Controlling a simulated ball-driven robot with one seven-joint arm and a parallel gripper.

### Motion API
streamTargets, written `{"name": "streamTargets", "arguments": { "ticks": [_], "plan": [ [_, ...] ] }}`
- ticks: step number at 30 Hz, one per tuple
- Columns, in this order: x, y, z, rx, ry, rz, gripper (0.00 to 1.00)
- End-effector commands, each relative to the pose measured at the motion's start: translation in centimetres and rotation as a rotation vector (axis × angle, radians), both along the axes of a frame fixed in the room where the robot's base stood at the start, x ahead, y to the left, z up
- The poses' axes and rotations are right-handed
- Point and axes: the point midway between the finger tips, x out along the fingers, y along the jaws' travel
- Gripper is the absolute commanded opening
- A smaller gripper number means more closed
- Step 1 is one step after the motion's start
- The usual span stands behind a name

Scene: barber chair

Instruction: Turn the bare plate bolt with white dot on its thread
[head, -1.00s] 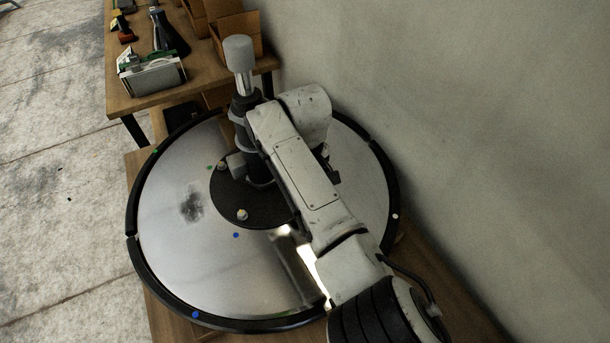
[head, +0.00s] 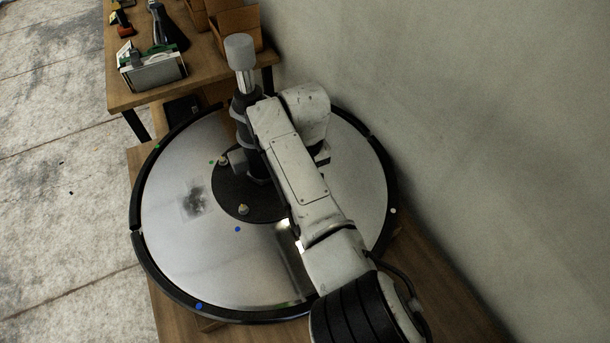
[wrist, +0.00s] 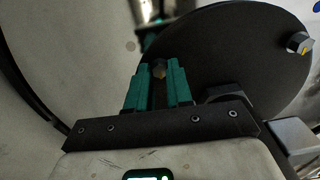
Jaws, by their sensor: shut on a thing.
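The round dark plate (head: 262,210) lies at the middle of the pale metal disc (head: 175,240). In the wrist view my gripper (wrist: 158,74) has its two teal fingers close together at a bolt head (wrist: 159,69) on the dark plate (wrist: 225,60). The fingers hide most of this bolt, and I cannot make out its thread or a white dot beside it. In the head view, bolts show at the plate's front (head: 243,209) and left (head: 222,161); my arm hides my gripper.
A dark post with a grey cap (head: 240,50) rises from the plate. A white dot (head: 393,211) is at the disc's right rim; blue dots (head: 237,229) and green dots (head: 211,162) mark the left part. A wall stands close on the right, a tool bench (head: 130,95) behind.

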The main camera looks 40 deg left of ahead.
Motion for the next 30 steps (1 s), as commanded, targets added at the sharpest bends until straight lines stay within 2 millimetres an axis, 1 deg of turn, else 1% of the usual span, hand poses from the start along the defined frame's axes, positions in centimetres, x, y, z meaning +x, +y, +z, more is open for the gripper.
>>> {"name": "streamTargets", "arguments": {
  "ticks": [3,4,9,12,19,22,26,30],
  "plan": [
    [0.1,0.1,0.1,0.002,-0.002,0.0,0.0],
    [0.1,0.1,0.1,0.002,-0.002,0.001,0.21],
    [0.1,0.0,0.1,0.001,-0.002,0.001,0.38],
    [0.0,0.0,0.1,0.001,-0.002,0.001,0.46],
    [0.0,0.0,0.1,0.0,-0.001,0.002,0.46],
    [0.0,0.1,0.7,0.002,-0.001,0.002,0.46],
    [0.1,0.1,2.6,0.004,-0.002,0.002,0.46],
    [0.1,0.1,5.4,0.005,-0.004,0.003,0.46]
  ]
}}
